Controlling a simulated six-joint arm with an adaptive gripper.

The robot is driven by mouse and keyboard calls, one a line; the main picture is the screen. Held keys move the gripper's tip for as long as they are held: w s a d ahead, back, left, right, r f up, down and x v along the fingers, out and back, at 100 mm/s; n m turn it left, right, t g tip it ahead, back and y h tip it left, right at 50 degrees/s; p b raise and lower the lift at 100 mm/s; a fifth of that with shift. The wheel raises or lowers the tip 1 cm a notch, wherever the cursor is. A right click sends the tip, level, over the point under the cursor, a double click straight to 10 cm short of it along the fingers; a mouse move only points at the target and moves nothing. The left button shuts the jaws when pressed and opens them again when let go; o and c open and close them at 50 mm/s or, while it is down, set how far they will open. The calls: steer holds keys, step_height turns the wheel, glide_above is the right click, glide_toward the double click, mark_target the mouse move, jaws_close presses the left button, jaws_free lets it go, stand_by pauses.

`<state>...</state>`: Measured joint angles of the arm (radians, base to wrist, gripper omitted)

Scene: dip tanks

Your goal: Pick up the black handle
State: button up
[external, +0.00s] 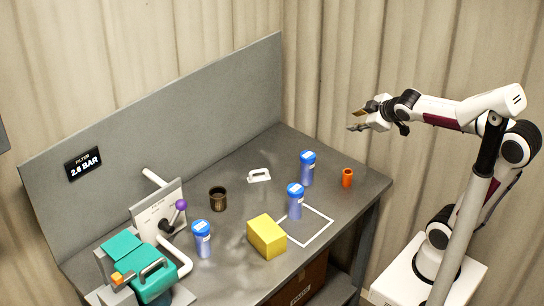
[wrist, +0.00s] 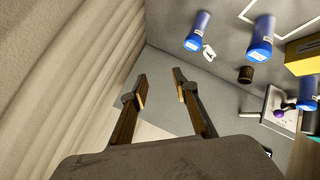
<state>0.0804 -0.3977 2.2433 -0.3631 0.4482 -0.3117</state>
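No loose black handle is clear in either view. A loose white handle-shaped piece (external: 259,175) lies on the grey table near the back panel; it also shows in the wrist view (wrist: 208,52). My gripper (external: 358,117) is open and empty, in the air above and to the right of the table. In the wrist view its two fingers (wrist: 160,88) stand apart with nothing between them.
A panel with a purple-knobbed lever (external: 181,206) and white pipes is at left. The grey back panel (external: 210,110) borders the table.

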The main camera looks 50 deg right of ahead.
steer(key=w+r+n+t+y, duration=0.2)
steer(key=w+n+t+y, duration=0.35)
steer(key=w+n, duration=1.95)
steer(key=w+a+f+n+g+y, duration=0.4)
steer(key=w+f+y, duration=0.4)
steer(key=f, duration=0.4)
steer(key=s+f+n+g+y, duration=0.1)
steer(key=s+f+n+g, duration=0.1)
steer(key=f, duration=0.3)
steer(key=s+f+n+g, duration=0.2)
steer(key=f+n, duration=0.1)
steer(key=f, duration=0.2)
steer(key=s+a+f+n+g+y, duration=0.1)
steer(key=s+f+n+g, duration=0.1)
steer(key=f, duration=0.4)
steer(key=shift+s+n+g+y, duration=0.15)
steer(key=shift+n+g+y, duration=0.15)
steer(key=shift+n, duration=0.3)
